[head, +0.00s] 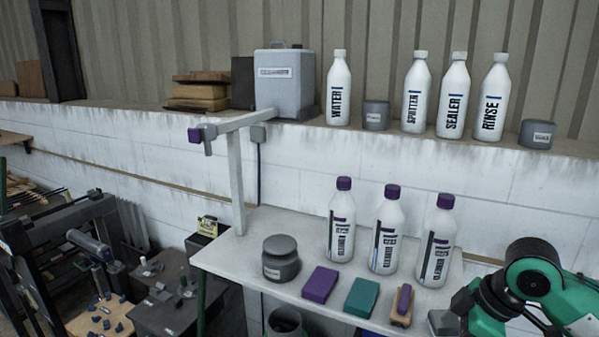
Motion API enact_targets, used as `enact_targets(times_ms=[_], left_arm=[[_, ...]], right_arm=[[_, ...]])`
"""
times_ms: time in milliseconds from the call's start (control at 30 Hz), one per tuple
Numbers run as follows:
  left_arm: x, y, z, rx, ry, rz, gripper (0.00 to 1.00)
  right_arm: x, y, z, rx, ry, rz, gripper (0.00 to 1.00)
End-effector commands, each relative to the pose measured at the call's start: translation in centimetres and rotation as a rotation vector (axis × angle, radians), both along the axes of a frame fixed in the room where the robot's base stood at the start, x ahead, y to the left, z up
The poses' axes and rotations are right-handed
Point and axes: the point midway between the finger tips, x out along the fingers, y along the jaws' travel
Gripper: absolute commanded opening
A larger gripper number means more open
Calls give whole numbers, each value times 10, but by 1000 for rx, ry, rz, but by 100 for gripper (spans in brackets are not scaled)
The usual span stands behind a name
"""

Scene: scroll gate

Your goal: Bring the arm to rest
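My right arm (540,285), green and black, comes in at the bottom right corner, beside the right end of the white table (228,262). A dark angular part at its left end sits low at the frame edge near the table. I cannot make out fingertips there, or whether that gripper is open or shut. My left gripper is not in the head view. I see nothing held.
On the table stand three purple-capped bottles (341,225), a grey jar (281,258), a purple block (320,284), a teal block (361,298) and a brush (403,305). The ledge behind holds white bottles (338,90) and a grey canister (285,85). Tool clutter fills the left.

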Motion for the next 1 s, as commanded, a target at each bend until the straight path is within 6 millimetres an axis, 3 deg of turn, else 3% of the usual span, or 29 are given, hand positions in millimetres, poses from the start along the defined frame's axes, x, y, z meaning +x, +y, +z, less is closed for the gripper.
enact_targets(times_ms=[300, 600, 833, 1000], left_arm=[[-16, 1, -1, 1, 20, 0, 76], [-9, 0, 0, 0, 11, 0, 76], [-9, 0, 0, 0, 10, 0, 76], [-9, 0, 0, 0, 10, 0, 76]], right_arm=[[-16, 42, -83, 45, -13, -82, 100], [-53, 71, -156, 94, -18, -268, 100], [-94, 75, -202, 98, -1, -469, 100], [-131, 67, -229, 65, 20, -634, 100]])
